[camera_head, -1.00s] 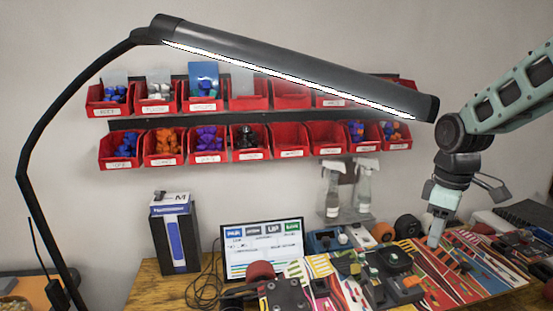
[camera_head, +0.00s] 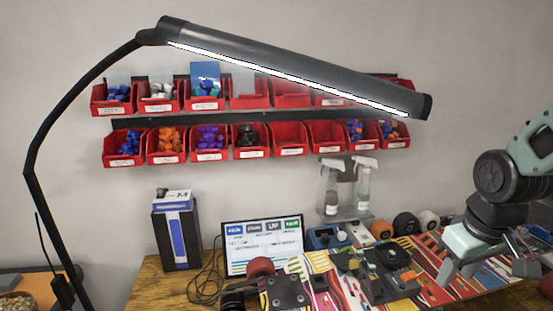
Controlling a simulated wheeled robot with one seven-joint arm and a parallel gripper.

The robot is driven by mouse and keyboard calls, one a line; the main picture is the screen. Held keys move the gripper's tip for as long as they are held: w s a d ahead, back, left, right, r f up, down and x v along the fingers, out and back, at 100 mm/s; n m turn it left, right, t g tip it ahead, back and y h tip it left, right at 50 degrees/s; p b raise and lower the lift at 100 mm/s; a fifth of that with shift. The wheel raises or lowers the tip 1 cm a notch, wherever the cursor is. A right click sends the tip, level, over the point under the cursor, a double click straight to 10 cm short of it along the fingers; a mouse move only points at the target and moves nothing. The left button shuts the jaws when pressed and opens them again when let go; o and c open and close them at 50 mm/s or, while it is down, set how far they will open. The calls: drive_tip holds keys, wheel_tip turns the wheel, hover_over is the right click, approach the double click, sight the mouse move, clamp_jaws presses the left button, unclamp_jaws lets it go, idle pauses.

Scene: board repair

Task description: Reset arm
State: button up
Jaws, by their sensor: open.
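My gripper (camera_head: 485,270) is at the right side of the head view, over the right part of the colourful board-covered workbench (camera_head: 150,290). It points down and its jaws are open, with nothing seen between them. My arm comes in from the right edge. A striped, multicoloured board (camera_head: 426,292) lies under and beside my gripper. I cannot tell how far the fingertips are above it.
A black lamp (camera_head: 300,68) arches over the bench. Red bins (camera_head: 290,138) hang on the wall. Spray bottles (camera_head: 363,190), a screen (camera_head: 262,246), a dark box (camera_head: 178,235), skateboard trucks (camera_head: 287,293) and wheels (camera_head: 405,224) crowd the bench. Open air lies left of my arm.

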drive_tip(key=s+a+r+n+g, duration=0.1)
drive_tip(key=s+a+n, duration=0.4)
drive_tip(key=s+a, duration=1.1)
drive_tip(key=shift+s+a+r+g+y, duration=0.2)
drive_tip(key=shift+s+a+g+y, duration=0.25)
drive_tip(key=shift+a, duration=0.75)
drive_tip(key=shift+w, duration=0.1)
